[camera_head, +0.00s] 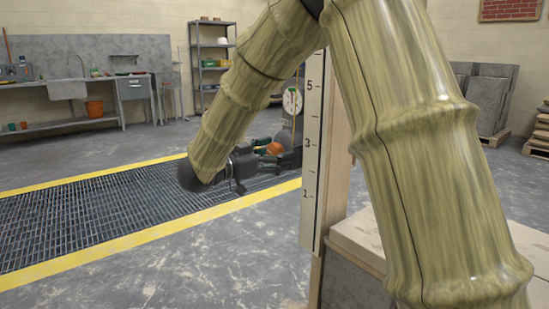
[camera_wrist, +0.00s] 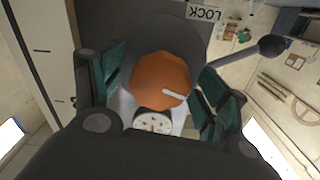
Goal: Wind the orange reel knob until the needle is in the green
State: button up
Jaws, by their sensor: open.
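The orange reel knob (camera_wrist: 158,76) is a faceted disc with a pale bar mark, on a dark reel body (camera_wrist: 165,32). My gripper (camera_wrist: 163,84) is open, with one green-padded finger on either side of the knob; whether the pads touch it I cannot tell. A round white gauge (camera_wrist: 153,122) shows just below the knob in the wrist view, partly hidden by my gripper; its needle and green zone are too small to read. In the head view the knob (camera_head: 274,148) sits between the fingers, and the gauge (camera_head: 292,101) stands above it.
A black lever with a round end (camera_wrist: 270,46) sticks out by a LOCK label (camera_wrist: 203,12). A post with a numbered scale (camera_head: 313,150) stands close right of my gripper in the head view. A floor grating with yellow edges (camera_head: 100,215) lies below.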

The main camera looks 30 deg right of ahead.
jog(key=c, duration=1)
jog(key=shift+c, duration=0.2)
jog(key=shift+r, duration=0.1)
jog(key=shift+m+p, duration=0.5)
jog(key=shift+m, duration=0.2)
jog(key=shift+m+p, duration=0.4)
jog(key=shift+m, duration=1.2)
jog(key=o, duration=1)
